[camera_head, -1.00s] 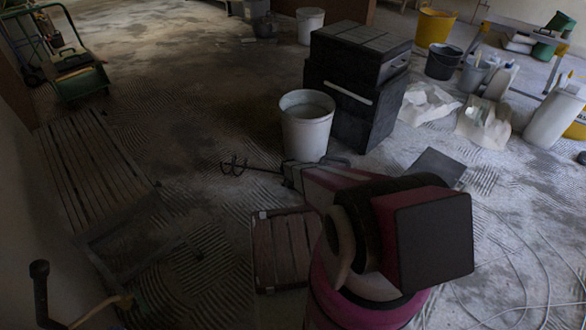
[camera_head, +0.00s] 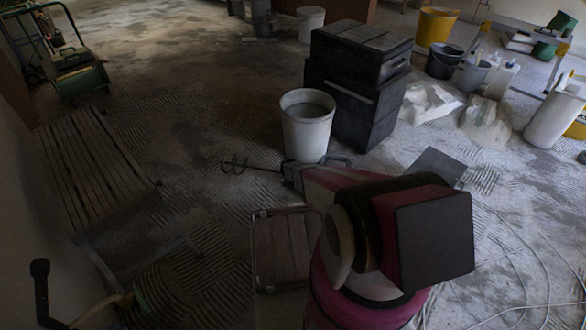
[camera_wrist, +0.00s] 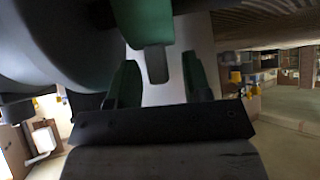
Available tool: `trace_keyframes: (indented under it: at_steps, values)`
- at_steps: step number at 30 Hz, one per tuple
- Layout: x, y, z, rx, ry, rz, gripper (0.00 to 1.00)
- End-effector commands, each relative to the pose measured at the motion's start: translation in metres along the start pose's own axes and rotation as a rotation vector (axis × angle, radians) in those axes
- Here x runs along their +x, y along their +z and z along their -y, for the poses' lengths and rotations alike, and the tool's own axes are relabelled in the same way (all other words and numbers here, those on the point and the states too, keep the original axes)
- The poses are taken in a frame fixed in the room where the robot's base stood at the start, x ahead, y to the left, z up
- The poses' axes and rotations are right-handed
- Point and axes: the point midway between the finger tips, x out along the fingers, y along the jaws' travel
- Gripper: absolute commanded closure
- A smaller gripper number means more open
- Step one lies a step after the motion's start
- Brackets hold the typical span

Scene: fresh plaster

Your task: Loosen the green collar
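In the wrist view, a green collar (camera_wrist: 148,18) sits at the top centre, with a grey tab (camera_wrist: 157,66) hanging down from it. My gripper (camera_wrist: 159,72) has its two dark green-tinged fingers apart, one on each side of the tab's lower end. A gap shows between the tab and each finger, so I see no grip on it. A large dark grey rounded body (camera_wrist: 60,40) fills the upper left, beside the collar. In the head view my magenta and black arm fills the lower right; I cannot make out the collar or gripper there.
A white bucket (camera_head: 306,132) stands before stacked black boxes (camera_head: 352,112). A mixing paddle (camera_head: 236,166) lies near it. A slatted bench (camera_head: 95,170) is at the left, with a green cart (camera_head: 75,72) behind. Cables (camera_head: 520,270) lie at the lower right. The middle-left floor is fairly clear.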

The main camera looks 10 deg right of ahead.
Motion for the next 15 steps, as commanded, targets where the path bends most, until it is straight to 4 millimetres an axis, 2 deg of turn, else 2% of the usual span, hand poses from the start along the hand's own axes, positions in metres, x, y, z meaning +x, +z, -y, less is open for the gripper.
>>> trace_keyframes:
  at_steps: [8, 15]
  values:
    - [-0.005, 0.000, -0.001, 0.000, 0.001, 0.000, 0.55]
    - [-0.034, 0.000, -0.001, 0.000, 0.000, 0.000, 0.55]
